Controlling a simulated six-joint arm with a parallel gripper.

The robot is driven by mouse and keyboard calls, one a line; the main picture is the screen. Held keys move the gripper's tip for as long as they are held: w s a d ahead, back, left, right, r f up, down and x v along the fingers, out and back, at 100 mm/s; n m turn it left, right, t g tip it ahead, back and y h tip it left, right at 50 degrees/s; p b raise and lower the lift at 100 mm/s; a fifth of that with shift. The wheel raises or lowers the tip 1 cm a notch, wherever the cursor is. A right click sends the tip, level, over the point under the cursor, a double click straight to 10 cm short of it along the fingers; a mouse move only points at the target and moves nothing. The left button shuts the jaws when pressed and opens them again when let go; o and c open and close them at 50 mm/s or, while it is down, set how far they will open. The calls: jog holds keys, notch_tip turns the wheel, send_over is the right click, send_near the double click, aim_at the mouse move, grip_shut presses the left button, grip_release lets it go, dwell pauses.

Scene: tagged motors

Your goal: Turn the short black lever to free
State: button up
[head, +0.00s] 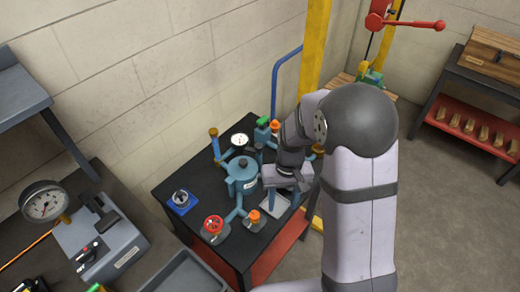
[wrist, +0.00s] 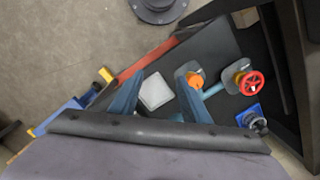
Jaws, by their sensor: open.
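A small black lever (head: 88,253) sits on a dark plate on the grey gauge unit (head: 120,255) at the lower left in the head view. Its exact setting is too small to read. My gripper (head: 283,180) is well to the right of it, over the black-topped table with the blue-green pot. In the wrist view my gripper (wrist: 158,82) shows two spread fingers with nothing held between them. A pale square tray (wrist: 155,90) shows below, between the fingers. I cannot make out the lever in the wrist view.
The blue-green pot (head: 243,177) stands on the black table with pipes, a red handwheel (head: 213,224), an orange knob (head: 254,215) and a small dial (head: 239,141). A round gauge (head: 44,203) rises beside the grey unit. A yellow post (head: 314,50) stands behind.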

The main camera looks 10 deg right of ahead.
jog(key=w+a+r+t, duration=0.1)
jog(key=w+a+t, duration=0.1)
jog(key=w, duration=0.9)
jog(key=n+t+y, duration=0.1)
jog(key=n+t, duration=0.2)
jog(key=n, duration=0.1)
send_near(259, 146)
jog(key=shift+w+f, duration=0.1)
jog(key=shift+f, duration=0.2)
jog(key=shift+f, duration=0.1)
jog(key=shift+p+x, duration=1.6)
jog(key=shift+x, duration=1.9)
jog(key=c, duration=1)
